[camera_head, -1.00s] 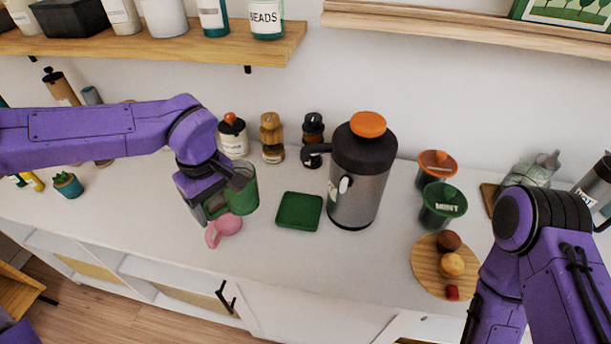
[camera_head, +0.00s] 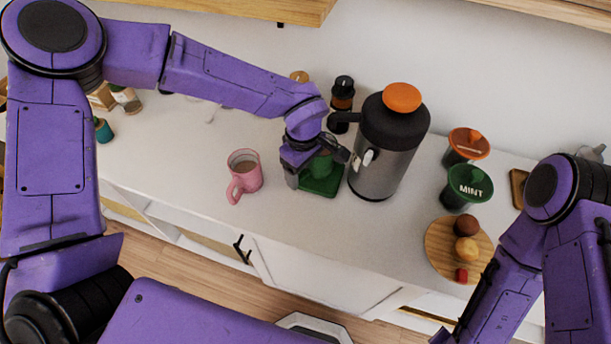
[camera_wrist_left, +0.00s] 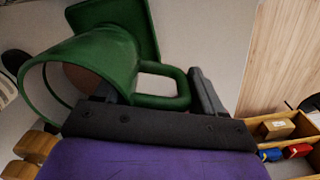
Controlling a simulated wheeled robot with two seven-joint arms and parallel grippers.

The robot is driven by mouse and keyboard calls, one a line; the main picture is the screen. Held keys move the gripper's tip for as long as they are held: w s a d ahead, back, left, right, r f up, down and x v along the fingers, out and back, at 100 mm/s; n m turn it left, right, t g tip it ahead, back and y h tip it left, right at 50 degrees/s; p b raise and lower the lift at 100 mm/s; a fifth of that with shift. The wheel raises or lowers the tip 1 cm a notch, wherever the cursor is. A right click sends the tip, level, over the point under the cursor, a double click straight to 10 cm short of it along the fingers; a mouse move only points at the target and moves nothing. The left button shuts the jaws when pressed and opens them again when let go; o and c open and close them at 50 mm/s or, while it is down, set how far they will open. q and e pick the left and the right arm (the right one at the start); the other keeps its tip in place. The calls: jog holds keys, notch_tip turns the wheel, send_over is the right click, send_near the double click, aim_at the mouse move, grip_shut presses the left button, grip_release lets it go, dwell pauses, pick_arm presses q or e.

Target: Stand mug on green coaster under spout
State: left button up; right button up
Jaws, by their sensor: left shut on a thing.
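My left gripper (camera_head: 314,160) hides much of the mug. In the left wrist view, the gripper (camera_wrist_left: 155,92) is shut on the handle of the mug (camera_wrist_left: 95,58), with the coaster (camera_wrist_left: 128,18) close behind the mug's base. I cannot tell whether the mug touches the coaster. My right arm is at the right; its gripper is out of view.
A pink mug (camera_head: 245,175) stands left of the coaster. Orange-topped (camera_head: 468,145) and green-topped (camera_head: 466,186) canisters stand right of the dispenser, above a round wooden board (camera_head: 440,245) with small items. A dark grinder (camera_head: 342,92) stands behind the spout. The front counter is clear.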

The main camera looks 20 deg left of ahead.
aim_at(305, 175)
pick_arm(q)
jog(key=f, duration=0.3)
jog(key=shift+w+d+f, duration=0.2)
jog(key=shift+d+f, duration=0.05)
jog(key=shift+f, duration=0.1)
jog(key=shift+s+f, duration=0.1)
jog(key=o, duration=1.5)
jog(key=shift+c, duration=0.2)
notch_tip(305, 175, up, 12)
jog(key=shift+r, duration=0.15)
